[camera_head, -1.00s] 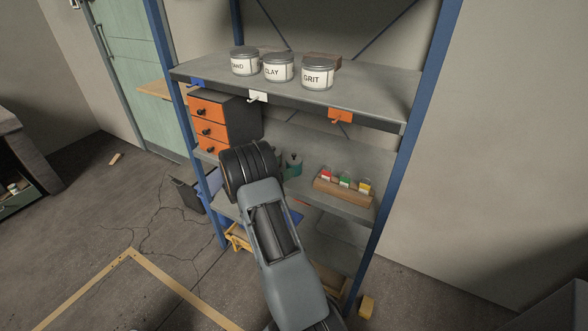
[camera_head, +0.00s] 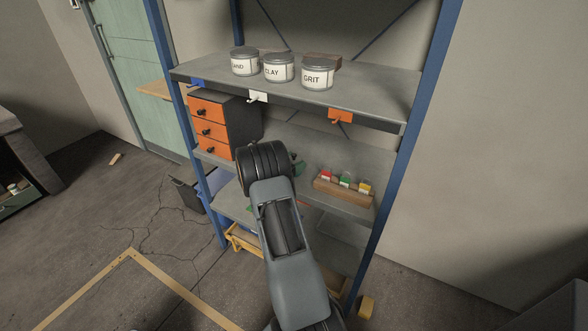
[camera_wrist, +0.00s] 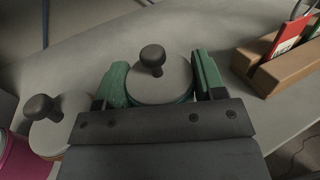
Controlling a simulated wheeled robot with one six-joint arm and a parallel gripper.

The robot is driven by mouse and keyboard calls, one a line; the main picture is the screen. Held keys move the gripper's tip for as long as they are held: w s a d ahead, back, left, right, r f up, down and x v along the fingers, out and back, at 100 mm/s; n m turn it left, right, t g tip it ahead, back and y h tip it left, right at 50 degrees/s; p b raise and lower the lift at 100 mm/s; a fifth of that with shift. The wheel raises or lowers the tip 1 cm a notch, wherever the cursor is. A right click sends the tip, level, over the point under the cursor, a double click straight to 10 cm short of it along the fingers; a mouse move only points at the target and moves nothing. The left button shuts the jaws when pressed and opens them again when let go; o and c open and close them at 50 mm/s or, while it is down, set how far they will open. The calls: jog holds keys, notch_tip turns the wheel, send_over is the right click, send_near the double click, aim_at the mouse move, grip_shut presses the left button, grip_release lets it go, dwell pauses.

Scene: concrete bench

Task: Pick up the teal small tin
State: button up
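The teal small tin has a round grey lid with a dark knob (camera_wrist: 160,88) and stands on the middle shelf. In the wrist view it sits between the two green fingers of my gripper (camera_wrist: 163,82), one on each side. The fingers are apart and close to the lid's edge; whether they touch the tin's body is hidden. In the head view only a teal bit (camera_head: 299,169) shows behind my wrist, and the fingers are mostly hidden there.
Another knobbed grey lid (camera_wrist: 58,125) and a magenta thing (camera_wrist: 22,160) are left of my gripper. A wooden block (camera_head: 343,190) with coloured items stands right. An orange-drawer cabinet (camera_head: 210,125) is left. The upper shelf (camera_head: 375,92) with labelled tins (camera_head: 279,68) is above.

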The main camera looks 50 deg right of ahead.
jog(key=c, duration=0.4)
jog(key=shift+c, duration=0.6)
jog(key=shift+r, duration=0.15)
